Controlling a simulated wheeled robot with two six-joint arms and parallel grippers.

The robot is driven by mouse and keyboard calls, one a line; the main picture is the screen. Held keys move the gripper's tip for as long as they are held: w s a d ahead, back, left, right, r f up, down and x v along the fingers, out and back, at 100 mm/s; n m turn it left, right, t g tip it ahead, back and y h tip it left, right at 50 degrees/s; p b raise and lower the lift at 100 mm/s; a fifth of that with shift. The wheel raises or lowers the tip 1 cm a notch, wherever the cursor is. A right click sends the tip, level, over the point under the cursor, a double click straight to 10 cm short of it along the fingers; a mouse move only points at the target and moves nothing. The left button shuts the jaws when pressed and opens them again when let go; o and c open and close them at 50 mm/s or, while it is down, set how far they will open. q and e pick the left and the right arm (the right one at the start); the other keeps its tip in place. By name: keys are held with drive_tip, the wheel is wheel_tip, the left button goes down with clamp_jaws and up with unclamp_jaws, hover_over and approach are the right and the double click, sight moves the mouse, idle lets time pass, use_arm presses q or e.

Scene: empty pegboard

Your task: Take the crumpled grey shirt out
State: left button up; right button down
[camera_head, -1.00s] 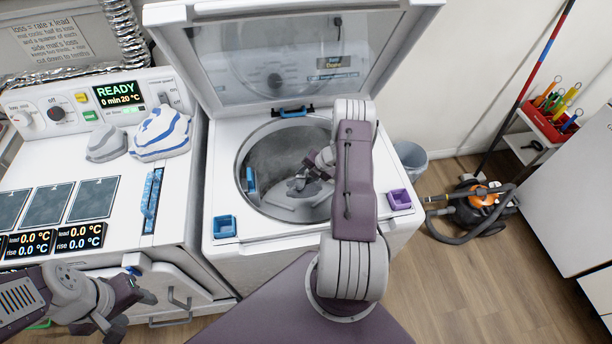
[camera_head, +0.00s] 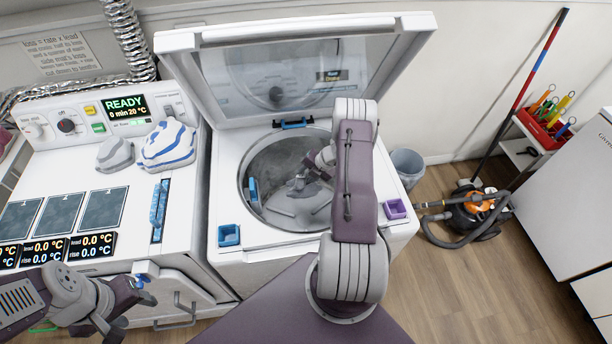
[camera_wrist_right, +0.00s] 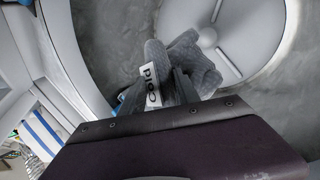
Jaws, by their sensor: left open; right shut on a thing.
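My right arm reaches into the round drum (camera_head: 258,212) of the open top-loading washer. My right gripper (camera_head: 303,187) is low inside it, partly hidden by my own arm. In the right wrist view, crumpled grey cloth (camera_wrist_right: 194,66) with a white lettered tag (camera_wrist_right: 150,84) is pinched between the fingers of my right gripper (camera_wrist_right: 172,88). The cloth is against or just above the drum's bottom; I cannot tell which. My left gripper (camera_head: 117,316) is open and empty in front of the left machine.
A grey cloth lump (camera_head: 115,153) and a blue-striped white cloth (camera_head: 168,145) lie on the left machine (camera_head: 130,240). The washer lid (camera_head: 290,75) stands raised behind the drum. A vacuum cleaner (camera_head: 475,208) stands right.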

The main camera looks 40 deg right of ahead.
drive_tip(key=shift+r+p, duration=1.6)
drive_tip(key=shift+r, duration=0.7)
wheel_tip(320, 180, up, 6)
drive_tip(key=p, duration=0.5)
wheel_tip(320, 180, up, 6)
drive_tip(key=p, duration=0.5)
drive_tip(key=shift+p, duration=0.3)
drive_tip(key=shift+s, duration=0.1)
